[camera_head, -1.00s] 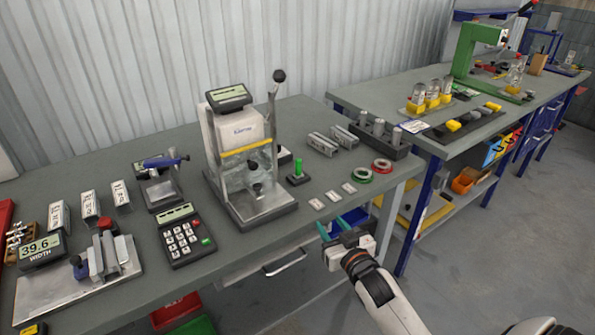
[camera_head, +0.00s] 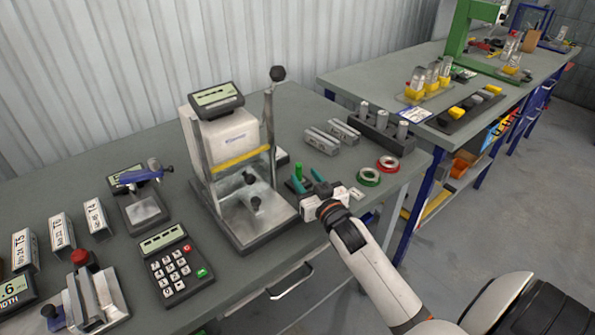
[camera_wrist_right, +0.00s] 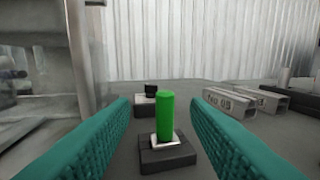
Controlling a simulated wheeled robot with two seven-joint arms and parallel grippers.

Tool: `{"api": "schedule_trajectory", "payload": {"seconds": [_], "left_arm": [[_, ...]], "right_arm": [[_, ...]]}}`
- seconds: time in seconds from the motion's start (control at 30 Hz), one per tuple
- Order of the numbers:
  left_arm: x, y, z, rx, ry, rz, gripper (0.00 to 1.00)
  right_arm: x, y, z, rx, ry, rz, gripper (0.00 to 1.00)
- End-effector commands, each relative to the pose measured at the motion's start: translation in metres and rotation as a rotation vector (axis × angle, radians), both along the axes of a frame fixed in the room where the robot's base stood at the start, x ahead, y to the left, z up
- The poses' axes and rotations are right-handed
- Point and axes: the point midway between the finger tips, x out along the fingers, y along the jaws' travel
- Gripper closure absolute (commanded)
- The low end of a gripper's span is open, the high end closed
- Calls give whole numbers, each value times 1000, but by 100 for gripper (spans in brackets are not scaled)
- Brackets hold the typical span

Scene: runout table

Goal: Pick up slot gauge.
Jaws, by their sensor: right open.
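The slot gauge, which I take to be the piece with an upright green cylindrical handle (camera_head: 298,173), stands in a small dark block on the table. In the right wrist view the green handle (camera_wrist_right: 166,115) rises from a pale metal foot on the dark block (camera_wrist_right: 168,155). My right gripper (camera_head: 307,182) is open, with its teal fingers pointing at the gauge. In the wrist view the fingers (camera_wrist_right: 162,130) lie left and right of the handle, with gaps on both sides; the handle looks a little beyond the tips. My left gripper is not in view.
A press-like device (camera_head: 235,165) with a display stands close left of the gauge. Red (camera_head: 388,164) and green (camera_head: 368,177) rings lie to the right. Metal channel pieces (camera_head: 322,140) lie behind. A keypad (camera_head: 178,272) is at the front left.

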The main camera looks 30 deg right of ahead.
Motion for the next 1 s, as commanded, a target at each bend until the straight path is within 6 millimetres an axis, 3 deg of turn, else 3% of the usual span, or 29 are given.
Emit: {"api": "schedule_trajectory", "payload": {"seconds": [0.17, 0.33, 0.6, 0.9, 1.0], "left_arm": [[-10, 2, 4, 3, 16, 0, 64], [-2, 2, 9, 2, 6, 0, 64], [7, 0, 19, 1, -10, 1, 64], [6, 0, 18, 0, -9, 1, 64], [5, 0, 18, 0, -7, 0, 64]], "right_arm": [[21, -3, 1, -2, -1, 0, 57], [34, -7, 4, -2, -2, 0, 57], [70, -16, 5, -1, -1, 0, 57], [74, -16, 4, -1, -1, 1, 57], [74, -16, 4, -1, -1, 1, 74]]}}
